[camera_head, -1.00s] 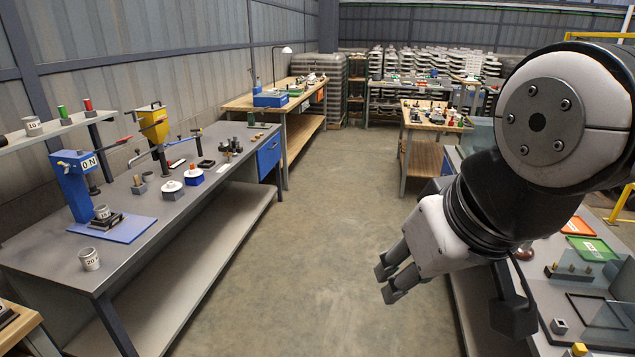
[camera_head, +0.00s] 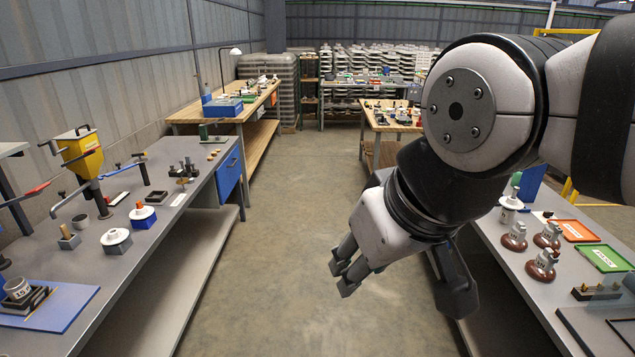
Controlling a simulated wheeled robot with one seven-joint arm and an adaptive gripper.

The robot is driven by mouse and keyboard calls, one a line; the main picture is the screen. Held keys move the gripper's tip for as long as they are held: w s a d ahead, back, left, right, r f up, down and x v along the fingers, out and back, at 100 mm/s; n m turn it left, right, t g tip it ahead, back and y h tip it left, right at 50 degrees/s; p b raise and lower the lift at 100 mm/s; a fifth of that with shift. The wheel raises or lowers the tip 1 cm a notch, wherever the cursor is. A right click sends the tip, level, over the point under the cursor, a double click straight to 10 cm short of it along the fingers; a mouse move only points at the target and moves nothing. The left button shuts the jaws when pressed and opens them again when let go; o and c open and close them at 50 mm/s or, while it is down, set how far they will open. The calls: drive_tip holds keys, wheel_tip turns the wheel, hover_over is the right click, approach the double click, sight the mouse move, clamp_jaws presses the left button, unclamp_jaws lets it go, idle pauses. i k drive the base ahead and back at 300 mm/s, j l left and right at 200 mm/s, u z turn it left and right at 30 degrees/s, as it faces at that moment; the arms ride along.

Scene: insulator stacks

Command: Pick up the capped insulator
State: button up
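My gripper (camera_head: 342,276) hangs in the aisle over bare floor, pointing down and left. Its two fingers show a gap with nothing between them. On the left bench (camera_head: 130,285), a white insulator disc with a small dark top (camera_head: 116,242) stands near the front edge. Another white disc with an orange top (camera_head: 143,214) sits on a blue block behind it. On the right bench (camera_head: 520,295) stand several brown insulators with grey tops, one of them nearest me (camera_head: 542,266). I cannot tell for sure which is the capped insulator. My gripper is apart from all of them.
The aisle floor (camera_head: 285,230) is clear. A yellow hopper device (camera_head: 82,155) and a blue plate (camera_head: 45,308) stand on the left bench. Orange (camera_head: 574,231) and green (camera_head: 605,257) trays lie on the right bench. A wooden bench (camera_head: 385,123) stands ahead.

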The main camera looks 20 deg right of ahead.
sight(515, 241)
drive_tip(key=i+z, duration=0.3)
drive_tip(key=z, duration=0.15)
drive_tip(key=i+z, duration=0.4)
drive_tip(key=i+j+z, duration=0.1)
drive_tip(key=z, duration=0.35)
drive_tip(key=i+j+z, duration=0.25)
drive_tip(key=i+z, duration=0.15)
drive_tip(key=i+j+z, duration=0.1)
drive_tip(key=i+z, duration=0.2)
drive_tip(key=z, duration=0.2)
drive_tip(key=i+j+z, duration=0.2)
drive_tip(key=z, duration=0.3)
drive_tip(key=i+j+z, duration=0.3)
drive_tip(key=z, duration=0.2)
